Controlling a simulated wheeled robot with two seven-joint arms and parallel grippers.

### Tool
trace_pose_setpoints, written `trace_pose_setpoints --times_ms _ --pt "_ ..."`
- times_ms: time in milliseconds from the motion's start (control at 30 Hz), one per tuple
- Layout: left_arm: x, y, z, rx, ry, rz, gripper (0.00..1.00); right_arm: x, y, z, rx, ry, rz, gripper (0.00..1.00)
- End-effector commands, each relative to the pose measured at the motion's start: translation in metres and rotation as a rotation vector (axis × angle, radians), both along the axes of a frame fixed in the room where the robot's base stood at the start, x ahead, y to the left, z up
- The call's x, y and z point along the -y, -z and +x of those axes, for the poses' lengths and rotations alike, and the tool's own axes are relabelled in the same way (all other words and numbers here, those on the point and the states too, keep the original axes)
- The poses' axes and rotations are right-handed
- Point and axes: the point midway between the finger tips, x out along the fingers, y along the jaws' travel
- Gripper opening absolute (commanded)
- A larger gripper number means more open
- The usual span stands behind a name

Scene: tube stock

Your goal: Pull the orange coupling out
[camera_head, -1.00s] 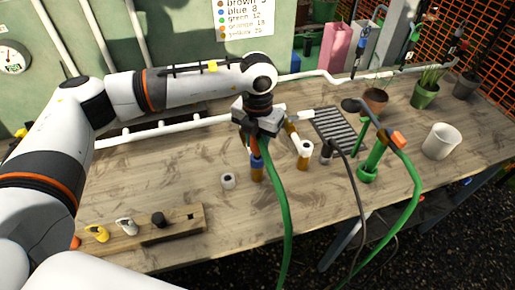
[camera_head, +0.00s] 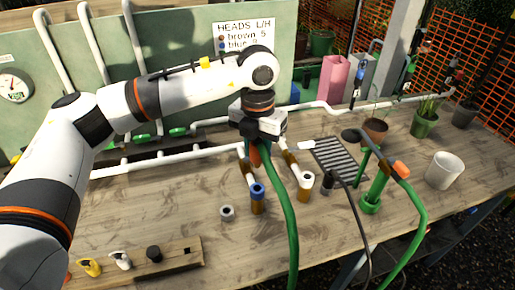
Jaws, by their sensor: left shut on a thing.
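My left gripper (camera_head: 258,140) points down over the bench, shut on the orange coupling (camera_head: 255,155) at the end of a green hose (camera_head: 285,195). The jaws partly hide the coupling. Below it, a brown upright fitting with a blue collar (camera_head: 257,189) stands on the bench with its top showing. The coupling is apart from the collar, above it. Another orange piece (camera_head: 398,170) sits on the hose fitting above a green stand at the right. My right gripper is not in view.
White pipes with brown fittings (camera_head: 303,182) stand just right of the gripper. A white ring (camera_head: 227,212) lies on the bench. A wooden rack (camera_head: 180,257) lies at front left. A slatted grey plate (camera_head: 338,160), green stand (camera_head: 372,197) and white pot (camera_head: 444,170) stand right.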

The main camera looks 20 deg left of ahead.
Motion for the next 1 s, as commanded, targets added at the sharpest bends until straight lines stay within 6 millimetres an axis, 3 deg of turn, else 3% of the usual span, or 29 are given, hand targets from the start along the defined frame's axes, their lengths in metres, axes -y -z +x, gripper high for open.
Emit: trace_pose_setpoints --times_ms 800,1000 --pt "0.000 -0.043 0.000 0.001 0.000 -0.001 0.09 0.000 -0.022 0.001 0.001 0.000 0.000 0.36" --pt "0.000 -0.045 0.000 0.000 0.000 0.000 0.09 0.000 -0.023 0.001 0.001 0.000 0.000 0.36"
